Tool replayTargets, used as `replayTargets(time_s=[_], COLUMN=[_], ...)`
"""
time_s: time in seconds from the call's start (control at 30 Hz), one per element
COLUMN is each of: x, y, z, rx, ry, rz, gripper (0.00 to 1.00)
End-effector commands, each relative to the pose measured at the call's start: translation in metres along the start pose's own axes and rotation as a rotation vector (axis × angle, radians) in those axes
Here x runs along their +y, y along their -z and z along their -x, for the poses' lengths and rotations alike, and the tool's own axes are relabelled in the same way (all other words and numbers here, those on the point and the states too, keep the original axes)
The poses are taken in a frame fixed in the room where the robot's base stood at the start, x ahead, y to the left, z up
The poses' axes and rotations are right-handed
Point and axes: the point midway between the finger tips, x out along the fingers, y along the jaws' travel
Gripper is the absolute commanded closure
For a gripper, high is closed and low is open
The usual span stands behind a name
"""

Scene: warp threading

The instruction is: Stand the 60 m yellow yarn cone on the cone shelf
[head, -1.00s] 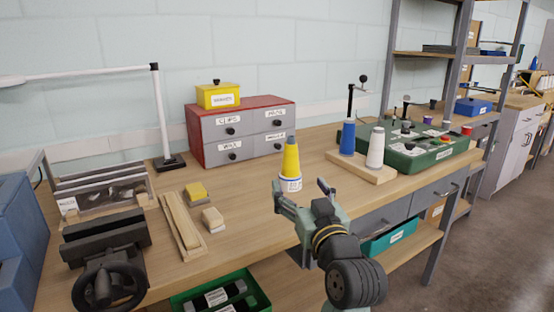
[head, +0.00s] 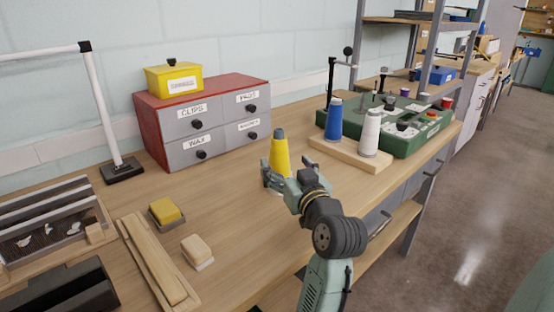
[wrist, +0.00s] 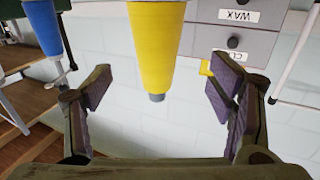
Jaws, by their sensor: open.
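The yellow yarn cone (head: 281,155) stands upright on the workbench with its grey tip up. Its lower part is hidden behind my gripper (head: 288,170) in the head view. In the wrist view, which is upside down, the yellow cone (wrist: 156,45) hangs tip-down in the gap between my gripper's spread fingers (wrist: 159,90). Clear space shows on both sides of it. The fingers are open and hold nothing. A shelving unit (head: 407,20) with grey uprights and wooden boards stands at the back right; I cannot tell whether it is the cone shelf.
Blue (head: 334,120) and white (head: 369,133) cones stand on a wooden base (head: 345,155) to the right, beside a green case (head: 405,140). A red drawer cabinet (head: 150,130) stands behind. Yellow (head: 165,209) and tan (head: 197,249) blocks lie left. The bench middle is mostly clear.

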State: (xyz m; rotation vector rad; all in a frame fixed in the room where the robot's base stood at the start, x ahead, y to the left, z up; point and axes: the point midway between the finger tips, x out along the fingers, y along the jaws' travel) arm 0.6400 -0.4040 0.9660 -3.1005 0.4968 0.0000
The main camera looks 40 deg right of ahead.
Motion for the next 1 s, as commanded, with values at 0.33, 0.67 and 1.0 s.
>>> replayTargets(time_s=[0.33, 0.67, 1.0], x=[0.003, 0.005, 0.004], y=[0.002, -0.002, -0.002], z=[-0.037, -0.065, -0.064], rx=[-0.002, 0.001, 0.001], ry=[0.002, -0.001, 0.000], rz=[-0.001, 0.002, 0.002], gripper=[0.24, 0.24, 0.37])
